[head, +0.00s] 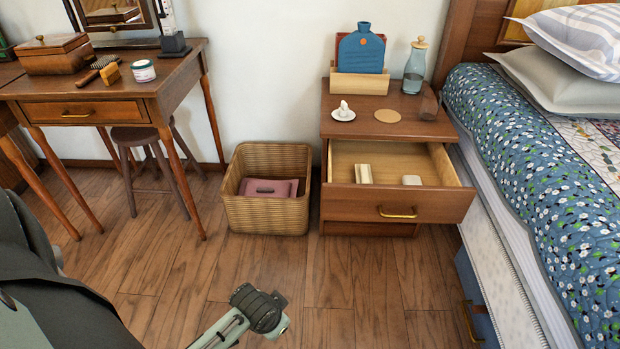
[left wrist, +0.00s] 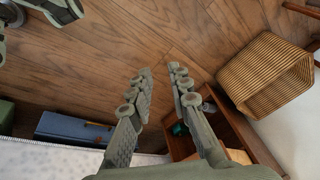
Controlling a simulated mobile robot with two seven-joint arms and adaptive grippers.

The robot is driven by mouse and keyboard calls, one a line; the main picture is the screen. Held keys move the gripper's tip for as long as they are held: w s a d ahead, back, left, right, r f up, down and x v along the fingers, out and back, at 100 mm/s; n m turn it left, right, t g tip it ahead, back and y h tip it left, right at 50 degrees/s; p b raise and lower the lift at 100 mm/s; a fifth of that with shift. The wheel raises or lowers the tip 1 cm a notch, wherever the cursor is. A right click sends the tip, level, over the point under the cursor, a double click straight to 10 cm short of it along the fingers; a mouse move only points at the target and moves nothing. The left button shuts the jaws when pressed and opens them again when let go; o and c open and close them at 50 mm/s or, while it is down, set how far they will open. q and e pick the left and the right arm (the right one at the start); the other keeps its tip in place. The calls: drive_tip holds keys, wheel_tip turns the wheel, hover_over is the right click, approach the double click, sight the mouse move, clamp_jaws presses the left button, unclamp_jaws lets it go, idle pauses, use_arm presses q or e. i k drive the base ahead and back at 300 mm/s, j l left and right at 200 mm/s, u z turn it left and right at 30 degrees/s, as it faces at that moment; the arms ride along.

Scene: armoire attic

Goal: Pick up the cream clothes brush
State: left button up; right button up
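The open nightstand drawer (head: 398,204) holds two small pale things in the head view. The one on the left, a cream two-layered block, looks like the clothes brush (head: 363,174). A smaller whitish block (head: 411,180) lies to its right. In the left wrist view my left gripper (left wrist: 162,72) is open, with nothing between its fingers. The nightstand (left wrist: 232,125) is partly behind its right finger there, and I cannot make out the brush. A dark gripper-like part of mine shows low in the head view; I cannot tell which arm it is.
A wicker basket (head: 265,213) with pink cloth stands left of the nightstand. The bed (head: 560,180) is close on the right. The floor in front is clear.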

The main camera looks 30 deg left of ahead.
sight(363, 173)
drive_tip(key=u, duration=0.65)
drive_tip(key=z, duration=1.3)
drive_tip(key=u, duration=1.3)
drive_tip(key=j+z, duration=0.15)
drive_tip(key=z, duration=0.65)
drive_tip(key=j+z, duration=0.4)
drive_tip(key=j, duration=0.15)
drive_tip(key=j+z, duration=0.4)
drive_tip(key=j, duration=0.15)
drive_tip(key=k+j+z, duration=0.1)
drive_tip(key=j, duration=0.25)
drive_tip(key=k+j, duration=0.1)
drive_tip(key=j, duration=0.25)
drive_tip(key=k+j+z, duration=0.15)
drive_tip(key=j, duration=0.2)
